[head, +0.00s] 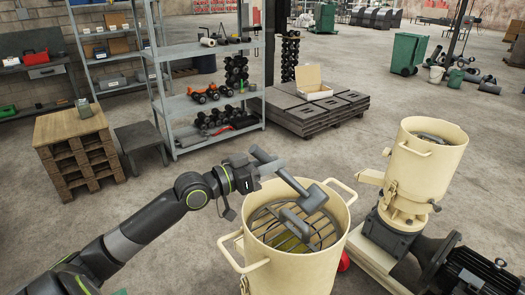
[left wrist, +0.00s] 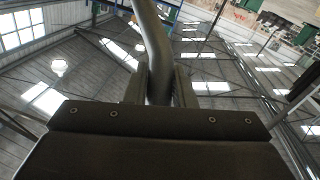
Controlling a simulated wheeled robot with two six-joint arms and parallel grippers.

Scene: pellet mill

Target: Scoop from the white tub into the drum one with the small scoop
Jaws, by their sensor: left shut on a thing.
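A cream drum (head: 295,272) with side handles stands open at the bottom middle of the head view. A slatted round grate (head: 270,218) shows inside its mouth. My left gripper (head: 268,167) is at the drum's upper left, shut on a dark grey scoop (head: 318,196). The scoop reaches right over the drum's mouth; I cannot tell whether its bowl holds anything. In the left wrist view, a dark curved shaft of the scoop (left wrist: 157,50) rises from between the fingers. I see no white tub nearby. My right gripper is not in view.
A second cream vessel (head: 427,155) on a machine with a black motor (head: 470,270) stands close on the right. Behind are a metal shelf (head: 205,50), a wooden crate stand (head: 72,125) and stacked slabs (head: 315,112).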

